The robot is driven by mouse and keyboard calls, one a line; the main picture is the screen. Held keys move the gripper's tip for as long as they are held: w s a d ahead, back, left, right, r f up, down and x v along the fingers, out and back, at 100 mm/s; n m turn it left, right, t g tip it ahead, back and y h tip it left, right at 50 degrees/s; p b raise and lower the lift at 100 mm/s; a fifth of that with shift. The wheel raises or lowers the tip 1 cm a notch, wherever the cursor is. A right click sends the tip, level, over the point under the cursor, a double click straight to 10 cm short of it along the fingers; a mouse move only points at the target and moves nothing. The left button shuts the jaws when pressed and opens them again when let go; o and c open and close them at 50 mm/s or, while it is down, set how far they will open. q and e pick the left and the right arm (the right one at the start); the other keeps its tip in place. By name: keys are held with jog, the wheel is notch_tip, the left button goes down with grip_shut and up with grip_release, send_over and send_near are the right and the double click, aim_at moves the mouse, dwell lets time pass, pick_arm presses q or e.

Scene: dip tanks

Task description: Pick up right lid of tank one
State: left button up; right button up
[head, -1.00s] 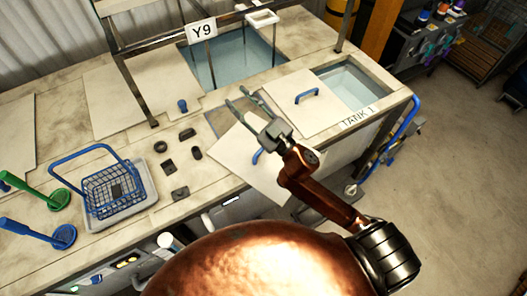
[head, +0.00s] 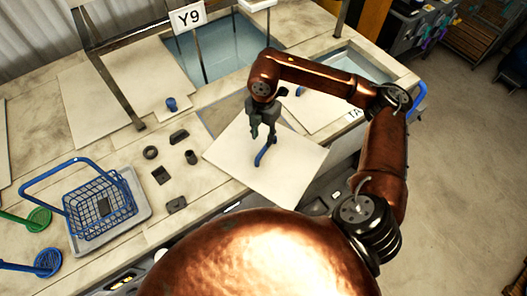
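A pale square lid (head: 290,176) with a blue bar handle (head: 264,153) lies askew at the bench front, its near corner over the edge. My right gripper (head: 263,137) points down just above that handle; its fingers look apart, with nothing seen between them. A second pale lid (head: 318,117) lies behind it, beside the water opening of tank one (head: 353,66); my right arm hides part of this lid, and its blue handle (head: 299,91) barely shows. The tank one label (head: 354,115) is partly covered by my arm. My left gripper is not in view.
A blue wire basket (head: 100,205) stands in a grey tray at the left. Several small dark parts (head: 160,175) lie between it and the lid. A dark metal frame (head: 110,80) rises at the left.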

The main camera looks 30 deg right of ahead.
jog(key=shift+d+f, duration=0.35)
jog(key=shift+d, duration=0.05)
jog(key=shift+s+d+f+p, duration=0.15)
jog(key=shift+f+p, duration=0.45)
jog(key=shift+f, duration=0.65)
notch_tip(320, 180, down, 4)
jog(key=shift+d+r+p, duration=0.1)
jog(key=shift+r+p, duration=0.15)
jog(key=shift+p, duration=0.5)
jog(key=shift+f, duration=0.45)
grip_shut()
jog(key=shift+r, duration=0.1)
